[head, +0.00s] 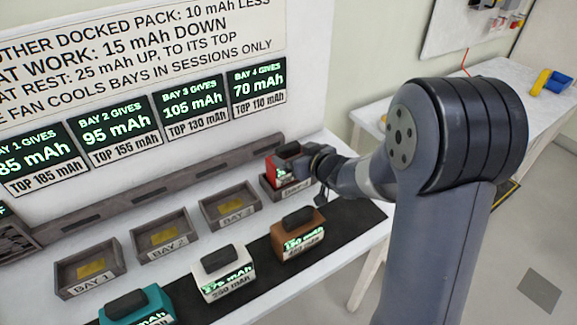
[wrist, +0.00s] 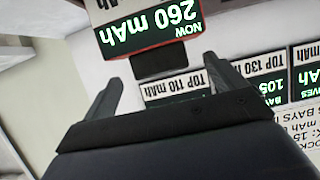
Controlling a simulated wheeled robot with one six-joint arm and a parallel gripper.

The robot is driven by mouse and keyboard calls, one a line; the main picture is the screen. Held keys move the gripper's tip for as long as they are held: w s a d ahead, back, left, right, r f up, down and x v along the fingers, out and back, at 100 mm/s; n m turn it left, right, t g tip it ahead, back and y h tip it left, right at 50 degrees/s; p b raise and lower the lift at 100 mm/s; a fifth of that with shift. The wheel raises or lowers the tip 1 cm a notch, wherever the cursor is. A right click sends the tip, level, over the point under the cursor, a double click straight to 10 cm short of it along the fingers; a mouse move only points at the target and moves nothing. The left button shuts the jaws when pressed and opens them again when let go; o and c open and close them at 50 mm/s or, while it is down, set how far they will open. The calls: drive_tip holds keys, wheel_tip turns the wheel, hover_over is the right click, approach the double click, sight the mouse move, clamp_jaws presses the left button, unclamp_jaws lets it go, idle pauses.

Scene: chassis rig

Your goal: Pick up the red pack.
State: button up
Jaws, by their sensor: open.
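The red pack (head: 284,164) sits in bay 4 (head: 284,191) at the right end of the bay row. In the wrist view, turned upside down, the pack (wrist: 150,42) shows a screen reading "NOW 260 mAh", with its dark handle (wrist: 159,65) toward the jaws. My gripper (head: 318,172) is at the right side of the pack in the head view, and the arm partly hides the pack and bay. In the wrist view my gripper (wrist: 160,88) has its two fingers spread, with the handle ahead between them and nothing held.
Bay 1 (head: 90,290), bay 2 (head: 165,255) and bay 3 (head: 230,222) are empty. Teal (head: 140,306), white (head: 224,280) and brown (head: 300,242) packs stand on a black mat (head: 350,222) in front. A sign wall with bay screens (head: 115,135) rises behind.

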sight(291, 149)
drive_tip(key=shift+r+p+x, duration=0.15)
drive_tip(key=shift+x, duration=1)
drive_tip(key=shift+r+p+x, duration=0.15)
drive_tip(key=shift+x, duration=1.05)
drive_tip(key=shift+w, duration=0.1)
drive_tip(key=shift+c, duration=0.3)
